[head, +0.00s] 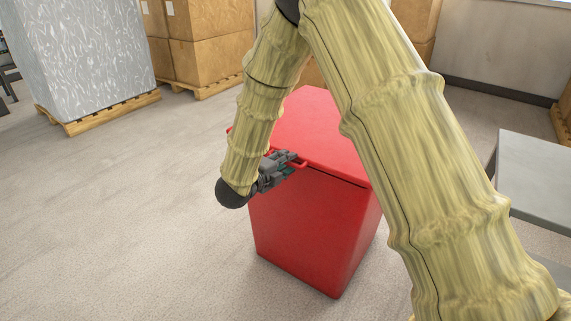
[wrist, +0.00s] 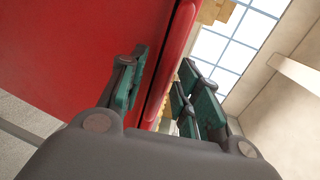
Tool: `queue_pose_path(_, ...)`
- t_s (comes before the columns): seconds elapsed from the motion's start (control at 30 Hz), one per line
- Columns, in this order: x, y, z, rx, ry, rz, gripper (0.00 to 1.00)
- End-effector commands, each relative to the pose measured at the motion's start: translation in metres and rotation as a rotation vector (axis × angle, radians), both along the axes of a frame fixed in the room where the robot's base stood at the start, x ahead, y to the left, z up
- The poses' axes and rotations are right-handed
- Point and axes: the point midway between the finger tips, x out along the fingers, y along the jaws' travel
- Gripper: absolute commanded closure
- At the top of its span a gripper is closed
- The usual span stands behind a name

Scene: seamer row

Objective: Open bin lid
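The red bin (head: 305,225) stands on the floor, with its red lid (head: 310,125) lying shut across its top. My gripper (head: 288,166) is at this handle. In the wrist view, my gripper (wrist: 162,88) has its dark green finger pads spread apart. Contact with the right pads is unclear. The bin's red surface (wrist: 75,50) fills the upper left there. My arm hides parts of the lid.
A grey low table or platform (head: 540,165) stands to the right. A grey wrapped block (head: 80,55) on a pallet and stacked brown boxes (head: 205,50) stand behind. The floor (head: 120,220) left of the bin is clear.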

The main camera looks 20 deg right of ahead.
Motion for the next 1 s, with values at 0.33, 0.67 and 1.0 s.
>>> queue_pose_path(0.33, 0.0027, -0.003, -0.0007, 0.0, 0.0, 0.001, 0.67)
queue_pose_path(0.67, 0.0026, -0.0031, -0.0007, 0.0, 0.0, 0.001, 1.0)
queue_pose_path(1.0, 0.0027, -0.0033, 0.0091, 0.01, 0.007, 0.0, 1.0)
